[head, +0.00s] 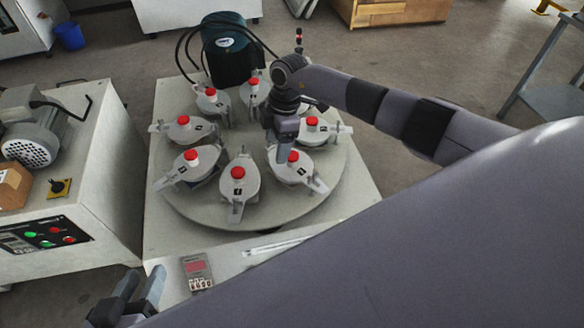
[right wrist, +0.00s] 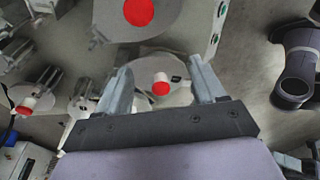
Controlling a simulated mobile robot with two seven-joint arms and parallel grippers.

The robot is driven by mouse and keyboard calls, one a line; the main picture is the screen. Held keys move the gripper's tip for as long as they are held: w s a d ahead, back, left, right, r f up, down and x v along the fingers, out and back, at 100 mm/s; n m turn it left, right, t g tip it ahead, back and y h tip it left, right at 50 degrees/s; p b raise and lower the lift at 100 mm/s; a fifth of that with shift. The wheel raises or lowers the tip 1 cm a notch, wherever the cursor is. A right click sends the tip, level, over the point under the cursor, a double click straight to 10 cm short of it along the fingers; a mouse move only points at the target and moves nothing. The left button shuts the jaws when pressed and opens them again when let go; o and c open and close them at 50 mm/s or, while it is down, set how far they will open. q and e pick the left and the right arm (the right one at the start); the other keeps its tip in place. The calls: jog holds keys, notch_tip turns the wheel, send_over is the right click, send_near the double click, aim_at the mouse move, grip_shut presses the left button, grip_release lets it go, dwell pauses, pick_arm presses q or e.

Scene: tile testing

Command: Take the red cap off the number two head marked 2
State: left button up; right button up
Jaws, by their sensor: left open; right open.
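Several pale heads with red caps stand in a ring on a round turntable (head: 205,222). Each has a small black label, and I cannot read the digits surely. My right gripper (head: 284,152) points down over the front-right head (head: 300,174), partly hiding its red cap (head: 293,157). In the right wrist view the right gripper (right wrist: 160,72) is open, and a red cap (right wrist: 160,89) shows between its fingers, not gripped. A larger red cap (right wrist: 138,12) is at the top edge. My left gripper (head: 140,292) is open and empty at the lower left.
The front head (head: 238,192) and other capped heads stand close around. A dark teal motor housing (head: 228,50) with black hoses is behind the ring. A control cabinet (head: 110,190) stands on the left. A small meter (head: 197,272) lies at the front.

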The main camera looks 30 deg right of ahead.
jog(key=m+h, duration=0.1)
jog(key=h, duration=0.1)
send_over(293, 154)
jog(key=shift+a+r+b, duration=0.2)
jog(key=shift+a+b, duration=0.15)
jog(key=shift+b, duration=0.05)
jog(key=shift+d+f+m, duration=0.25)
jog(key=shift+d+m, duration=0.05)
jog(key=f+b, duration=0.1)
jog(key=f, duration=0.1)
jog(key=f+b, duration=0.1)
jog(key=f, duration=0.1)
jog(key=a+f+b, duration=0.1)
jog(key=f, duration=0.1)
jog(key=shift+s+f, duration=0.1)
jog(key=shift+f, duration=0.1)
pick_arm(q)
jog(key=d, duration=0.1)
jog(key=d+h, duration=0.1)
jog(key=f+h, duration=0.1)
jog(key=shift+w+d+f, duration=0.1)
jog(key=shift+w+d, duration=0.2)
jog(key=shift+d, duration=0.1)
pick_arm(e)
jog(key=shift+r, duration=0.1)
jog(key=c, duration=1.1)
